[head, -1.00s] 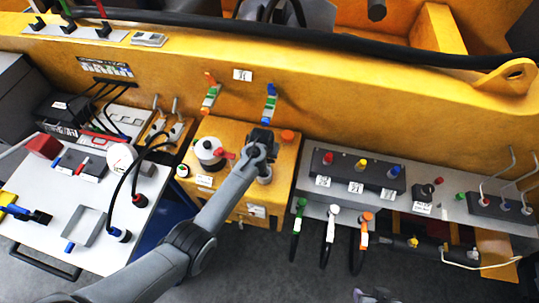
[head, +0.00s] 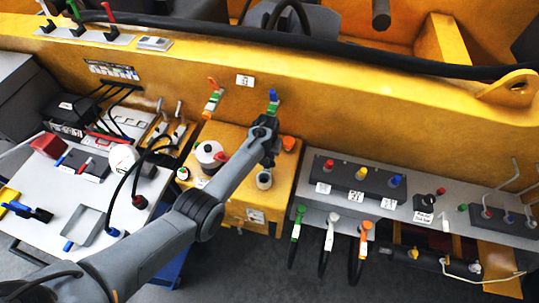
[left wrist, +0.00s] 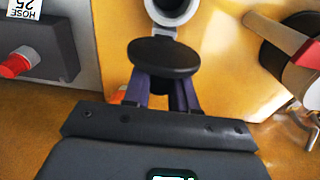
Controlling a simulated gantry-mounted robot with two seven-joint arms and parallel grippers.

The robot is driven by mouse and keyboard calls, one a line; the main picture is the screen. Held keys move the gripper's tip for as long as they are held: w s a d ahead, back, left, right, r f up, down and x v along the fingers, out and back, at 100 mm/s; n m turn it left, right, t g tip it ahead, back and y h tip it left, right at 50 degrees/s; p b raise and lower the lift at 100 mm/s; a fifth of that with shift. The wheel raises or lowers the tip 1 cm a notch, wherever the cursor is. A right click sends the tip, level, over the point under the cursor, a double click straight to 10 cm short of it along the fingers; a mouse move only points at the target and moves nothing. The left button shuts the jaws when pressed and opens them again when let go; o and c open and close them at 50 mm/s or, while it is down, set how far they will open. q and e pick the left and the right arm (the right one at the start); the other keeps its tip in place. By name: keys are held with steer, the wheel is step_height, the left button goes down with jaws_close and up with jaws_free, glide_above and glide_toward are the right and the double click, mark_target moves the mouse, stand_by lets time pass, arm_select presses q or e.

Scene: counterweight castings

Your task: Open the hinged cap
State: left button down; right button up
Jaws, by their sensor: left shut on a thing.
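The hinged cap (left wrist: 163,56) is a black oval disc, seen in the left wrist view between the fingers of my left gripper (left wrist: 165,85). The gripper is shut on it. The grey filler neck (left wrist: 172,8) stands just beyond the cap, with its round mouth uncovered. In the head view the neck (head: 264,180) stands on the yellow box (head: 235,210), just below my left gripper (head: 268,152). My right gripper is not in view.
A white round fitting with a red handle (head: 208,152) stands left of the gripper. An orange knob (head: 288,143) is close on its right. A blue-green lever (head: 272,100) is behind it. A grey button panel (head: 360,178) lies to the right.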

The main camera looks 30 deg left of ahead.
arm_select(q)
steer(key=c, duration=0.9)
jaws_free()
steer(key=shift+s+f, duration=0.1)
steer(key=shift+s, duration=0.05)
steer(key=shift+c, duration=0.2)
steer(key=shift+r, duration=0.55)
step_height(320, 180, up, 10)
steer(key=shift+s, duration=0.25)
steer(key=shift+f, duration=0.1)
steer(key=s+d+f+m+t+p, duration=0.1)
steer(key=s+f+p, duration=0.1)
steer(key=s, duration=0.7)
steer(key=s+d+f+m+t+p, duration=0.1)
steer(key=s+f, duration=0.1)
steer(key=s, duration=0.7)
steer(key=s+d+r+m+p, duration=0.1)
steer(key=s+r, duration=0.3)
steer(key=s, duration=0.5)
steer(key=s+d+r+m+t+p, duration=0.1)
steer(key=s+d+r, duration=0.1)
steer(key=s+r, duration=0.3)
steer(key=s, duration=0.4)
steer(key=shift+d+m, duration=0.2)
steer(key=shift+m, duration=0.1)
